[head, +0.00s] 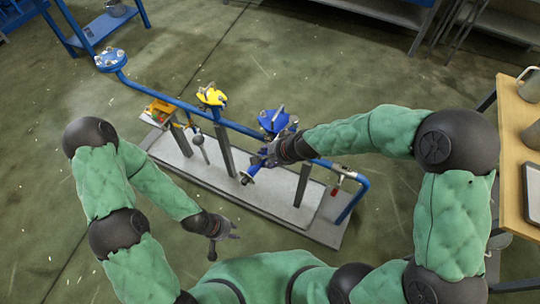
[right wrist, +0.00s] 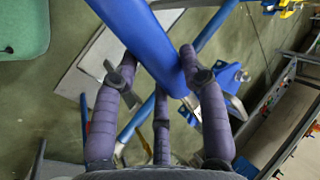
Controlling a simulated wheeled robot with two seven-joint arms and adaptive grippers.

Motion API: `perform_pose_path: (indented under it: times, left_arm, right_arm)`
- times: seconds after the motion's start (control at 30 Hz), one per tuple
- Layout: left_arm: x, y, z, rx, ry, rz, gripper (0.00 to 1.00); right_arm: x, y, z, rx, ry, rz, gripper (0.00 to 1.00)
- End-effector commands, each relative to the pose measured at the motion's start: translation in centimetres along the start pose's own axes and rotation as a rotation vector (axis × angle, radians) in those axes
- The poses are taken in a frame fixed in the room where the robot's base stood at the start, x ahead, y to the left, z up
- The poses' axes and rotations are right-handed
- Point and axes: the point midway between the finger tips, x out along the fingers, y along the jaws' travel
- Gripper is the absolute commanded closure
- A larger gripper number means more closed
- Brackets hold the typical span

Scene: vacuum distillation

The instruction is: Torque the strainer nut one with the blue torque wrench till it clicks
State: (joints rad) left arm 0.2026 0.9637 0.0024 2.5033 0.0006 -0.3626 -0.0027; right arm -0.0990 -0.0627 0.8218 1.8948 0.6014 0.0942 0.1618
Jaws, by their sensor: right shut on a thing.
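My right gripper (head: 264,160) is at the pipe rig, just below the blue flanged fitting (head: 274,121) with bolts, likely the strainer. In the right wrist view its fingers (right wrist: 158,85) are closed around a thick blue bar, which looks like the blue torque wrench (right wrist: 150,40). In the head view a blue end of the wrench (head: 250,172) shows below the hand. Nut one cannot be told from the other bolts, and whether the wrench sits on a nut is hidden. My left gripper (head: 225,232) is empty, with fingers spread, in front of the rig.
The blue pipe (head: 180,104) runs above a grey base plate (head: 185,165) on posts. A yellow fitting (head: 211,96) is left of the strainer, and a blue flange (head: 110,60) is further left. A wooden table (head: 512,150) stands at right. Floor is clear at left.

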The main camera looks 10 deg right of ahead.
Motion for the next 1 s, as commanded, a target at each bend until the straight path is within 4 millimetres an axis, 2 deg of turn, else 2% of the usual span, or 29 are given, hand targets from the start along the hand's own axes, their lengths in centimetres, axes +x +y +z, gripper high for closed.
perform_pose_path:
  times: [0.17,0.4,1.0]
  left_arm:
    - [0.3,-0.1,0.0,0.0,0.0,0.0,0.67]
    - [2.5,-0.9,-0.1,0.0,0.0,0.0,0.67]
    - [5.0,-1.8,-0.2,0.0,0.0,0.0,0.67]
  right_arm:
    - [-0.1,0.1,-0.3,-0.004,-0.001,-0.004,1.0]
    - [-1.2,2.1,-0.7,-0.109,-0.069,-0.008,1.0]
    - [-3.6,5.5,-1.7,-0.308,-0.208,-0.01,1.0]
